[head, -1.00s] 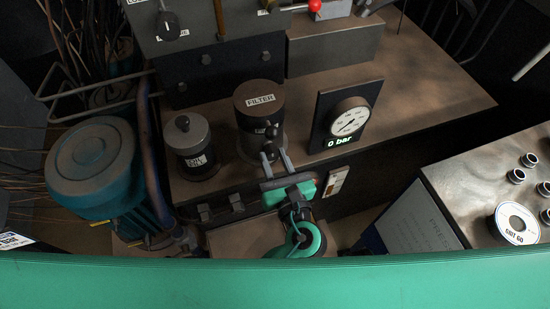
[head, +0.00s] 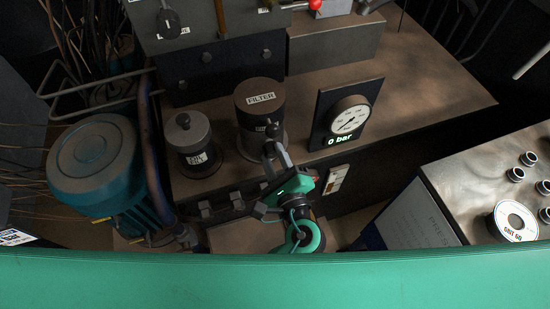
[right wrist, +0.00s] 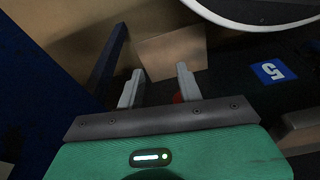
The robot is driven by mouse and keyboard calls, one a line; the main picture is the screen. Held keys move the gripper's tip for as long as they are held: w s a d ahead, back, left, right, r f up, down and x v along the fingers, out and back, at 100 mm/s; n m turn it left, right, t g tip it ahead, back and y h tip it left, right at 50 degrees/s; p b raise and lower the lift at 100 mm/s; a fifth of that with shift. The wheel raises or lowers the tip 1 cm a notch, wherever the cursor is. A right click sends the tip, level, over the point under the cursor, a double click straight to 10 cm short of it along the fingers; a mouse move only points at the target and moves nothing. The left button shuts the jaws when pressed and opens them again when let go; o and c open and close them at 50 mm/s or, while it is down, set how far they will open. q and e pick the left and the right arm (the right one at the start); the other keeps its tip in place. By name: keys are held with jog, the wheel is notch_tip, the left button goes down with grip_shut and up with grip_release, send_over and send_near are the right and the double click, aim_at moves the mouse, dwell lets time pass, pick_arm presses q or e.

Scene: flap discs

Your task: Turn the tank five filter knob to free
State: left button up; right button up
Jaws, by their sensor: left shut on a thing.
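The filter is a dark cylinder (head: 246,116) with a white FILTER label on top, standing on the bench in the head view. Its small black knob (head: 271,130) is on the front side facing me. My left gripper (head: 274,148) is at the knob, its grey fingers shut on it and its green hand tilted, right side up. The fingers partly hide the knob, and I cannot read its setting. In the right wrist view my right gripper (right wrist: 158,86) has its two grey fingers apart with nothing between them.
A gauge (head: 350,115) reading 0 bar stands right of the filter. A small grey-lidded canister (head: 189,135) stands left of it. A blue-green motor (head: 95,165) is at the left. A blue label 5 (right wrist: 273,71) shows in the right wrist view.

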pick_arm(q)
jog(key=n+b, duration=0.1)
jog(key=n, duration=0.2)
jog(key=shift+f+n+b, duration=0.15)
jog(key=shift+n+b, duration=0.15)
jog(key=shift+b, duration=0.05)
jog(key=shift+n+b, duration=0.6)
jog(key=shift+n, duration=0.5)
jog(key=shift+n+b, duration=0.4)
jog(key=shift+n, duration=0.4)
pick_arm(e)
notch_tip(320, 180, up, 10)
jog(key=w, duration=0.2)
jog(key=shift+a+t, duration=0.3)
jog(key=shift+t, duration=0.1)
pick_arm(q)
jog(key=o, duration=1)
jog(key=shift+a, duration=0.1)
jog(key=shift+c, duration=0.2)
